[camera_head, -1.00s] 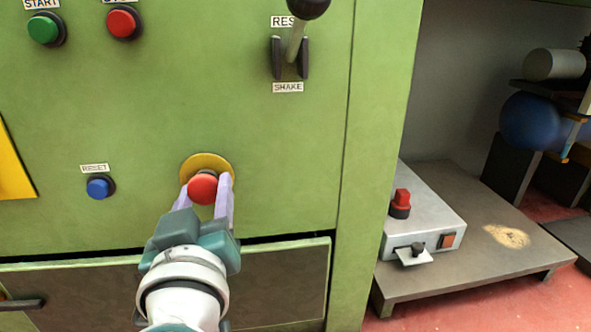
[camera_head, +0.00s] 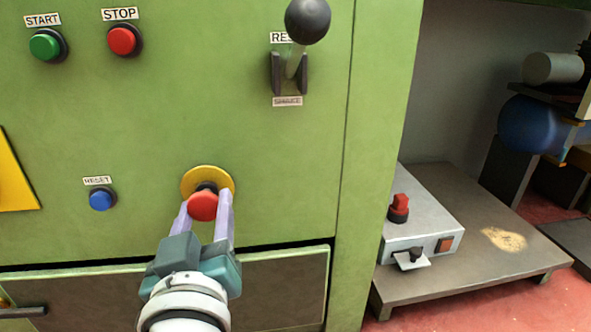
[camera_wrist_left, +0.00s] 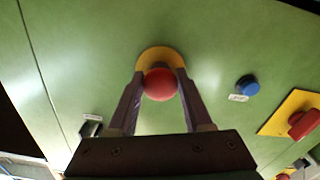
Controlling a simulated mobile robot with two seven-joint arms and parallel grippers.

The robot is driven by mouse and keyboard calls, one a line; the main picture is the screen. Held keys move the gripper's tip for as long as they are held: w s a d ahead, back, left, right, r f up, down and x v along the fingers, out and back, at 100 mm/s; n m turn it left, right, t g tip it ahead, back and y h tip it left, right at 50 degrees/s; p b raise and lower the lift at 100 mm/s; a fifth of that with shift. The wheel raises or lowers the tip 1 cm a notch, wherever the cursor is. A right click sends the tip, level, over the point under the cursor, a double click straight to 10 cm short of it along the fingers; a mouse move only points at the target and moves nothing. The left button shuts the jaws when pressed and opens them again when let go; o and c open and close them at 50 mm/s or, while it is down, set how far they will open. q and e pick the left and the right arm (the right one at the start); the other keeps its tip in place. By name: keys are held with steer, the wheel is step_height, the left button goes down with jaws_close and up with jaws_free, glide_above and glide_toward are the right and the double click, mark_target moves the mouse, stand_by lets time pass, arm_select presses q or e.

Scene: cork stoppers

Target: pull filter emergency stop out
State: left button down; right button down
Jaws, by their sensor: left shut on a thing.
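The emergency stop is a red mushroom button (camera_head: 203,207) on a round yellow plate (camera_head: 205,176) on the green panel. In the head view a dark stem shows between the red cap and the plate. My left gripper (camera_head: 204,210) reaches up from below, its two pale purple fingers on either side of the cap. It is shut on the red button. In the left wrist view the red button (camera_wrist_left: 160,85) sits between the fingertips in front of the yellow plate (camera_wrist_left: 158,56). My right gripper is not in view.
A blue RESET button (camera_head: 102,199) is to the left. Green START (camera_head: 46,45) and red STOP (camera_head: 123,40) buttons are above it. A black-knobbed lever (camera_head: 308,20) is at upper right. A grey control box (camera_head: 425,235) stands on a low table (camera_head: 480,270) at right.

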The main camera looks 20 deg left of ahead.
arm_select(q)
steer(key=shift+r, duration=0.1)
steer(key=c, duration=0.7)
jaws_free()
steer(key=shift+c, duration=0.2)
steer(key=o, duration=0.4)
steer(key=shift+s+d, duration=0.2)
steer(key=shift+s, duration=0.05)
steer(key=shift+o, duration=0.2)
steer(key=shift+w+a, duration=0.1)
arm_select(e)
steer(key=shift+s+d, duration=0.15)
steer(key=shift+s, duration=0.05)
arm_select(q)
steer(key=shift+s+d+p, duration=0.2)
steer(key=shift+s+p, duration=0.1)
steer(key=p+v, duration=0.3)
steer(key=v, duration=0.6)
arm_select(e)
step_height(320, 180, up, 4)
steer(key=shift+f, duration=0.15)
arm_select(q)
steer(key=shift+d, duration=0.15)
